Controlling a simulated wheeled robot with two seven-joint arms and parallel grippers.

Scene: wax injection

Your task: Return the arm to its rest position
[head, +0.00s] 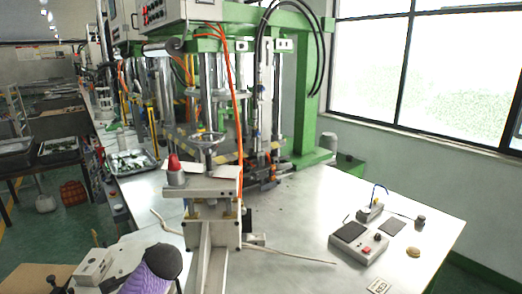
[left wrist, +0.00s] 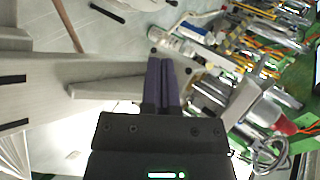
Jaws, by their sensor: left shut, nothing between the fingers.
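My left gripper (left wrist: 160,64) shows in the left wrist view, with its two dark purple fingers pressed together and nothing between them. It points over the pale machine parts and the cluttered bench. I cannot clearly make out its fingertips in the head view. My right gripper is in neither view.
The red knob also shows in the left wrist view (left wrist: 284,125). A control box (head: 358,243) and small items lie on the white table (head: 300,215) at the right. A metal tray (head: 132,162) stands at the left.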

